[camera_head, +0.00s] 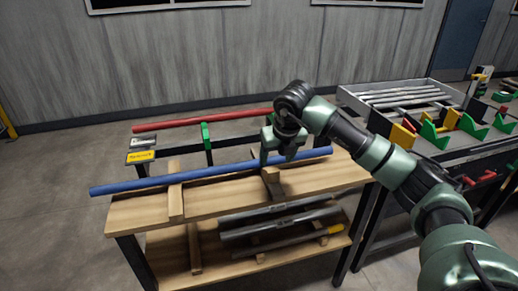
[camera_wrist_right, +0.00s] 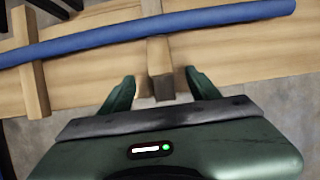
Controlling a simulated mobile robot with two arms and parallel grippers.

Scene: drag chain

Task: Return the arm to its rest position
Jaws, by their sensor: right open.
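My right arm reaches in from the right of the head view. Its gripper (camera_head: 276,158) is over the wooden table, near the blue bar. In the right wrist view the two green fingers of this gripper (camera_wrist_right: 159,88) are spread apart with nothing between them. The blue bar (camera_head: 135,187) lies across wooden supports on the table, and it also runs across the top of the wrist view (camera_wrist_right: 90,38), beyond the fingertips. My left gripper is not in view.
The wooden table (camera_head: 225,200) has a lower shelf with grey bars (camera_head: 285,222). A red bar (camera_head: 185,122) lies behind, near a green upright (camera_head: 206,140) and yellow label (camera_head: 141,156). A workbench with a grey tray (camera_head: 345,95) stands right. Floor is clear at left.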

